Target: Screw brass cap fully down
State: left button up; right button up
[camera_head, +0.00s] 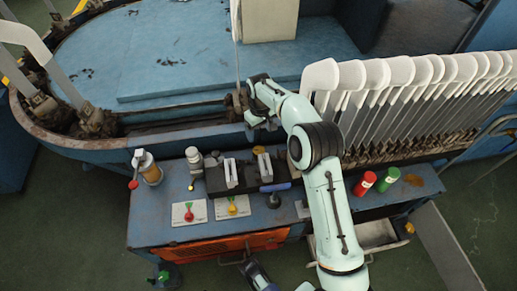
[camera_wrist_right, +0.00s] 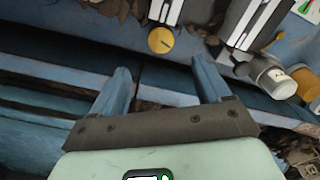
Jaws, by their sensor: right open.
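The brass cap is a round yellow disc (camera_wrist_right: 160,40) in the right wrist view, beside a clamp with pale jaws. In the head view it seems to be the small yellowish spot (camera_head: 258,150) behind the right-hand clamp. My right gripper (camera_wrist_right: 160,68) is open, with nothing between its two blue fingers. The cap appears just beyond its fingertips and apart from them. In the head view the right gripper (camera_head: 250,124) is over the bench's back edge. A dark part at the bottom (camera_head: 257,273) looks like my left gripper; its jaws are unclear.
The blue bench (camera_head: 150,222) holds a black fixture with two pale-jawed clamps (camera_head: 231,173), a silver cylinder (camera_head: 194,160) and an amber jar (camera_head: 150,172). Red (camera_head: 365,184) and green (camera_head: 387,179) cans stand right of my arm. A row of white sock boards (camera_head: 385,72) stands behind.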

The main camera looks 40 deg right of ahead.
aim_at(260, 151)
pick_arm(q)
jog(key=shift+t+y, duration=0.3)
jog(key=shift+t, duration=0.3)
jog(key=w+f, duration=0.1)
jog(key=w+a+f+b, duration=0.1)
jog(key=w+a+b, duration=0.1)
jog(key=w, duration=0.1)
jog(key=shift+a+f, duration=0.1)
jog(key=shift+f, duration=0.3)
pick_arm(e)
notch_tip(260, 151, down, 13)
jog(key=shift+s+r, duration=0.1)
jog(key=c, duration=1)
